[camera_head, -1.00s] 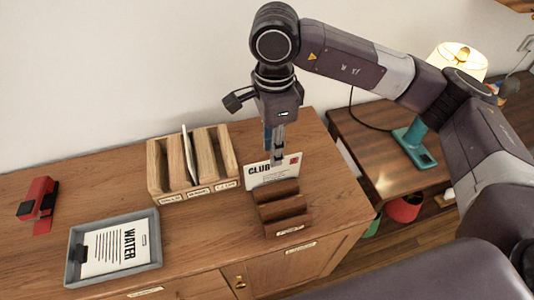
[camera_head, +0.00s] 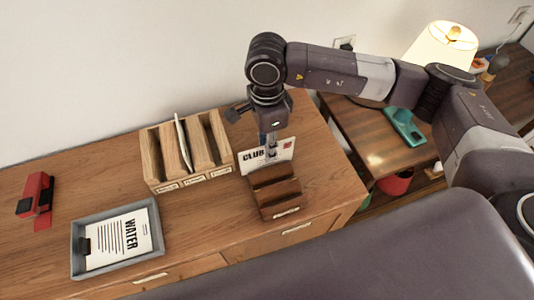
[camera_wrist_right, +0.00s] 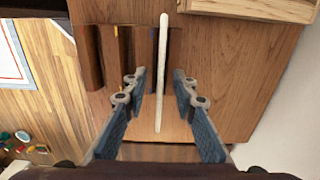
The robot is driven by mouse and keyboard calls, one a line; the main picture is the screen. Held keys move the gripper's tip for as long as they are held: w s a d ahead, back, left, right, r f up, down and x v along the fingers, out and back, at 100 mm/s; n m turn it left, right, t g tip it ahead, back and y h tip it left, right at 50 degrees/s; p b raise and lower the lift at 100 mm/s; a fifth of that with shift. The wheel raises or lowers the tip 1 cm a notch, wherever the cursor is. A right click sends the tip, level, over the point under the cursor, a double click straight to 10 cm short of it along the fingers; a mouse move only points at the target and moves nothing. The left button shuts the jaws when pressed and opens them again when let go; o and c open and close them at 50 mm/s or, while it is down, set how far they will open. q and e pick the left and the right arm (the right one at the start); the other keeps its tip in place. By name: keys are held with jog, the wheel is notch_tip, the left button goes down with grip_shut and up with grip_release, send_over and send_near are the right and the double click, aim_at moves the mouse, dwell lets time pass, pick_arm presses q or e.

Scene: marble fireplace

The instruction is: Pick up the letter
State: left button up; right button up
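A white letter marked CLUB (camera_head: 254,155) stands upright in a small dark wooden holder (camera_head: 277,193) on the cabinet top. My right gripper (camera_head: 270,156) points down at the letter's top edge. In the right wrist view the letter (camera_wrist_right: 161,60) shows edge-on as a thin white strip between the two blue-padded fingers of my right gripper (camera_wrist_right: 160,88). The fingers are apart, with a gap on each side of it. A second letter marked WATER (camera_head: 120,241) lies flat in a grey tray (camera_head: 76,262). My left gripper is out of view.
A light wooden sorter (camera_head: 153,165) with a white envelope (camera_head: 182,142) in it stands left of the holder. A red stapler-like object (camera_head: 36,200) is at the far left. A lower table (camera_head: 372,139) on the right carries a lamp (camera_head: 447,47). The wall is behind.

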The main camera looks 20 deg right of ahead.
grip_shut()
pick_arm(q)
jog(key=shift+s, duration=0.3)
pick_arm(e)
jog(key=shift+r, duration=0.1)
